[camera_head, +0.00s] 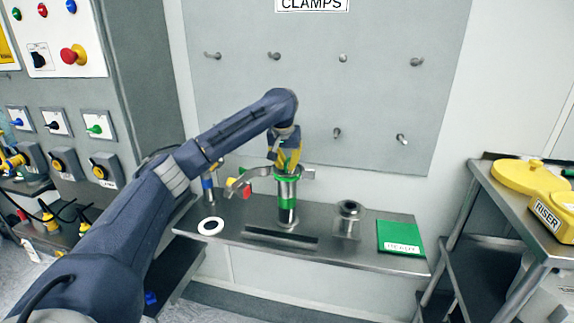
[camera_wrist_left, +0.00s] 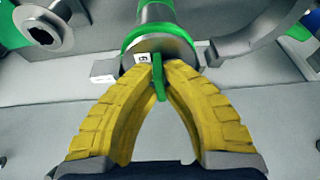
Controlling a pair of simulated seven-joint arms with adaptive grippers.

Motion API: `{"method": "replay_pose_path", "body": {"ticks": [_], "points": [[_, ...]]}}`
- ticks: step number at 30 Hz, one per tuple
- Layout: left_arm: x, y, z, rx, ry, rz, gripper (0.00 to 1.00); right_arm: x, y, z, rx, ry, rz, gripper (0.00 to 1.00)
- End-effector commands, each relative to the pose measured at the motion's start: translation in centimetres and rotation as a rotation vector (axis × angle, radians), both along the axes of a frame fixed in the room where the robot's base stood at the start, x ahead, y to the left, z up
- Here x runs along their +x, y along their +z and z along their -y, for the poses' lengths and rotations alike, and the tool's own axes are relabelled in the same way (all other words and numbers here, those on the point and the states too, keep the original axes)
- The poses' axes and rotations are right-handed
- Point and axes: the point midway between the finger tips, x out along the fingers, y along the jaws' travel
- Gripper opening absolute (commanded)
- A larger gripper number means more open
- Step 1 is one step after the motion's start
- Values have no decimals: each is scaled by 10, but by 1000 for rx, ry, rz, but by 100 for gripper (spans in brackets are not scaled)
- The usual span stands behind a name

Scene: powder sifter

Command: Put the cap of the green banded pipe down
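The green banded pipe (camera_head: 288,207) stands upright on the steel bench, with a green band midway and green at its top. Its cap (camera_wrist_left: 145,50) is a grey disc with a green rim and an upright green tab, over the pipe's top end; I cannot tell if a small gap separates them. My left gripper (camera_head: 287,162) is above the pipe, pointing down. In the left wrist view its yellow fingertips (camera_wrist_left: 158,72) close on the cap's green tab. A steel clamp (camera_head: 246,178) spreads open around the pipe's top. My right gripper is not in view.
The steel bench (camera_head: 350,258) carries a white ring (camera_head: 211,226), a short steel fitting (camera_head: 348,217) and a green pad (camera_head: 400,238). A blue-banded pipe (camera_head: 208,187) stands to the left. A pegboard (camera_head: 320,90) is behind. A cart (camera_head: 500,215) with yellow parts stands right.

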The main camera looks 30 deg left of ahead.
Motion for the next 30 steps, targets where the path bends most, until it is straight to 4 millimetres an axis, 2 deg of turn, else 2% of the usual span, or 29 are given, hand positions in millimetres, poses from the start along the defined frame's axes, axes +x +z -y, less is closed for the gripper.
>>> {"method": "replay_pose_path", "body": {"ticks": [13,14,18,26,30], "points": [[0,-5,0,0,0,1,0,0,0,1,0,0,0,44],[0,-5,0,0,-1,1,10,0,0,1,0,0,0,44],[0,-5,0,-1,0,1,27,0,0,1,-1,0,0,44],[0,-4,0,-1,0,1,27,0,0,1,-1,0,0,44],[-1,3,1,1,-1,4,27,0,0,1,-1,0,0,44]]}}
